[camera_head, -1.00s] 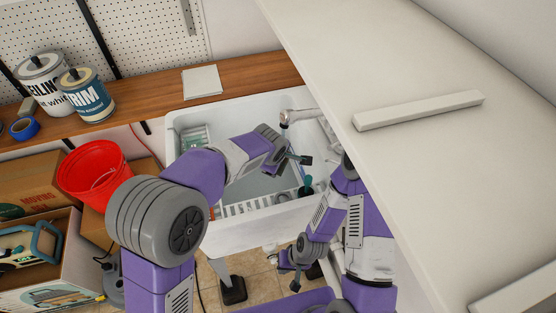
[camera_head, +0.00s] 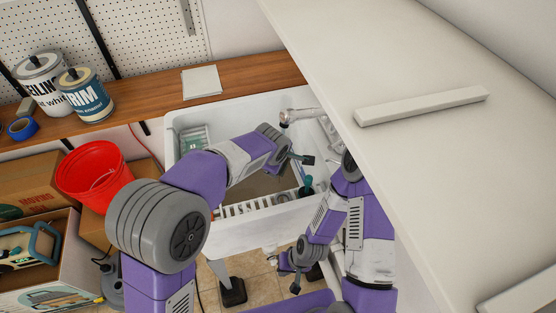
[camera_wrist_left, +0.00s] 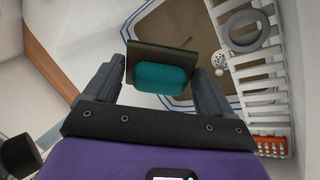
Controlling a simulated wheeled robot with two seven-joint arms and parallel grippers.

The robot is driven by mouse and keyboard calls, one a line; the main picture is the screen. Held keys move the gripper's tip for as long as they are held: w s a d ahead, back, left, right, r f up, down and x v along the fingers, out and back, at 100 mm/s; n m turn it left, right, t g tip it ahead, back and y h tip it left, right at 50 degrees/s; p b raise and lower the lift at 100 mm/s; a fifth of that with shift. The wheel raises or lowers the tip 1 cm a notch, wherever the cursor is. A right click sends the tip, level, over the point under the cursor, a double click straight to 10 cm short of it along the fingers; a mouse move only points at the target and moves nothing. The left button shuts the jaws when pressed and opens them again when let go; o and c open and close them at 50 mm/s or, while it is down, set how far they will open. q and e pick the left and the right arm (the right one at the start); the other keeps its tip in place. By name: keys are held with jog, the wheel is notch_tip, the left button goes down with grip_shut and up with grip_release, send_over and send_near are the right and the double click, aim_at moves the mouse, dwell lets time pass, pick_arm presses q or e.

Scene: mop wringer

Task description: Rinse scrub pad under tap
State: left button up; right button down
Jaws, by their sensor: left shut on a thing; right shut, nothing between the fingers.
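My left gripper (camera_wrist_left: 161,85) is shut on the scrub pad (camera_wrist_left: 163,76), which has a teal side and a dark layer. In the head view the left gripper (camera_head: 300,158) is over the white sink (camera_head: 250,237), with the pad hard to make out. The tap (camera_head: 300,114) is at the sink's back right, its dark nozzle a little above and left of the gripper in the picture. I cannot tell whether water runs. My right gripper (camera_head: 293,279) is shut and empty, low in front of the sink.
A white rack (camera_wrist_left: 258,70) holds a grey ring (camera_wrist_left: 243,32) along the sink's front. The sink's inside looks brown (camera_wrist_left: 178,32). A large white panel (camera_head: 440,150) covers the right. A red bucket (camera_head: 93,172) stands left, below the wooden counter (camera_head: 150,105) with paint cans.

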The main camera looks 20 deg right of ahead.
jog(key=shift+f, duration=0.1)
jog(key=shift+f, duration=0.1)
dwell(0.3)
jog(key=shift+f+b, duration=0.2)
jog(key=shift+b, duration=0.15)
jog(key=shift+f, duration=0.1)
jog(key=shift+f, duration=0.1)
dwell(0.4)
jog(key=shift+f+b, duration=0.25)
jog(key=shift+b, duration=0.15)
dwell(0.3)
jog(key=shift+f, duration=0.15)
dwell(0.5)
